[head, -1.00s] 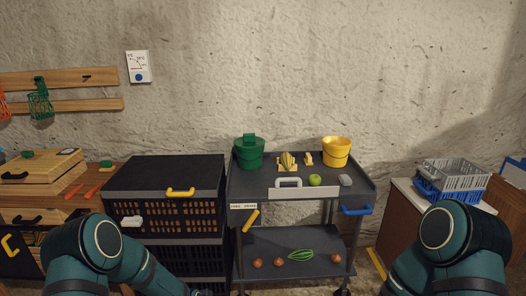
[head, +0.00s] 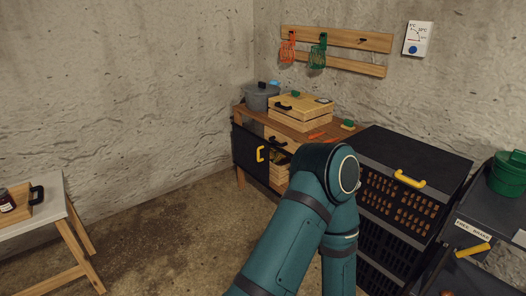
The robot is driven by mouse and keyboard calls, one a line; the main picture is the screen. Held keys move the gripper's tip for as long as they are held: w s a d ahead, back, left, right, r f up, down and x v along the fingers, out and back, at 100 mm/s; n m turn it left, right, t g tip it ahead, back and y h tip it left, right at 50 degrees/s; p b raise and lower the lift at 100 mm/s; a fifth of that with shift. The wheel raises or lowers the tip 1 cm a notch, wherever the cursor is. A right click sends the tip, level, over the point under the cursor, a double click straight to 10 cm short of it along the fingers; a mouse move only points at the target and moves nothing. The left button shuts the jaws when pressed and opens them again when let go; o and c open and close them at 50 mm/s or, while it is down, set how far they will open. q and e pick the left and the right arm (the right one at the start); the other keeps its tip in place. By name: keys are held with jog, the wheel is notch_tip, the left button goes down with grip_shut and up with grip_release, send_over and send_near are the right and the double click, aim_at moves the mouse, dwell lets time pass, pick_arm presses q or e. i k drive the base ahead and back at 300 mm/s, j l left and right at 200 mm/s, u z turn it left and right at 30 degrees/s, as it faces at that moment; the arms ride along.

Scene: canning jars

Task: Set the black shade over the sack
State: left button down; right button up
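I cannot make out a sack for sure in the head view. Orange-brown shapes show through the upper crate's slats. One teal arm of mine rises in front of the crates and bends down again. Neither of my grippers is in view.
A wooden workbench (head: 258,130) in the corner carries a grey pot (head: 261,97) and a wooden box (head: 300,113). A pale table (head: 40,222) stands at the left. A dark cart (head: 482,216) with a green bucket (head: 508,175) is at the right edge. The floor between is clear.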

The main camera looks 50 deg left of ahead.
aim_at(251, 153)
jog(key=u, duration=1.9)
jog(key=i+j+u, duration=0.2)
jog(key=i, duration=1.25)
jog(key=i+l+u, duration=0.2)
jog(key=i, duration=1.3)
jog(key=j, duration=0.1)
